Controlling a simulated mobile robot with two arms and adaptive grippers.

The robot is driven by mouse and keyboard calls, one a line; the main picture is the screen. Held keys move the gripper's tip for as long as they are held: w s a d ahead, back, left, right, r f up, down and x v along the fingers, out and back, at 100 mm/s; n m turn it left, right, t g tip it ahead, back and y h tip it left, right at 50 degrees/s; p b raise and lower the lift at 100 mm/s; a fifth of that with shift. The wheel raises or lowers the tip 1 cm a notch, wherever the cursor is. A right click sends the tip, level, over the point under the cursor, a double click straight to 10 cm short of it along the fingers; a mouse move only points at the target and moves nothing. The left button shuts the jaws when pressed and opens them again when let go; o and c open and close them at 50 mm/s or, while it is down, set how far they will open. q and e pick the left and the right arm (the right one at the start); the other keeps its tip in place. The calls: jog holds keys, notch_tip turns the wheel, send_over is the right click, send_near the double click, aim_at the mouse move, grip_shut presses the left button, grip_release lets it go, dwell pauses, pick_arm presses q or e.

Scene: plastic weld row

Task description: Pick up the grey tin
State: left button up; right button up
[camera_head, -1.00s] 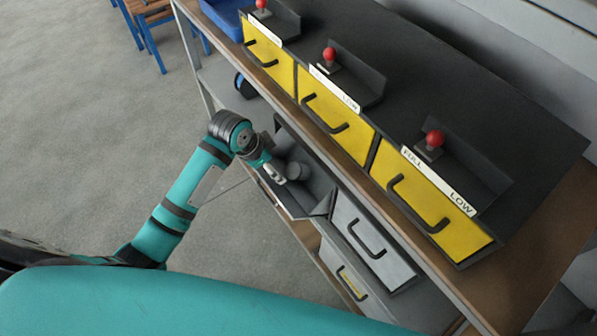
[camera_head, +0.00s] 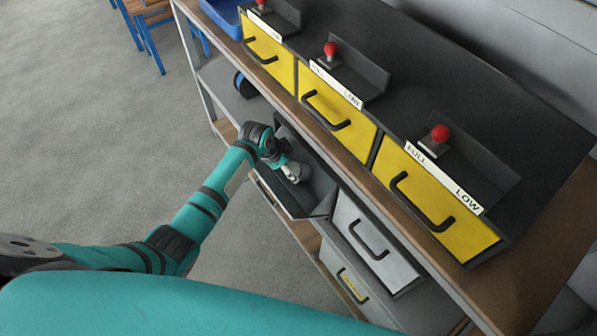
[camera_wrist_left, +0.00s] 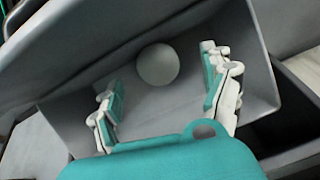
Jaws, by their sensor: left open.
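The grey tin shows in the left wrist view as a plain round pale-grey top (camera_wrist_left: 157,65), inside an open grey drawer (camera_wrist_left: 75,72). In the head view the drawer (camera_head: 271,192) is pulled out below the yellow drawers, and my left gripper (camera_head: 293,172) reaches into it; the tin is mostly hidden there. In the left wrist view my left gripper (camera_wrist_left: 161,82) is open, one finger to each side of the tin, with clear gaps between fingers and tin. It is not closed on anything. My right gripper is not in view.
The bench top (camera_head: 490,283) overhangs the drawer, carrying yellow drawers (camera_head: 337,110) with black handles and red knobs (camera_head: 439,132). A shut grey drawer (camera_head: 368,240) sits right of the open one. A blue tray (camera_head: 222,14) is at the far left end.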

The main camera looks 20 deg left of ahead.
aim_at(293, 169)
pick_arm(q)
jog(key=b+x, duration=0.1)
jog(key=x, duration=0.4)
jog(key=shift+d+r, duration=0.1)
jog(key=shift+d, duration=0.1)
jog(key=c, duration=1.5)
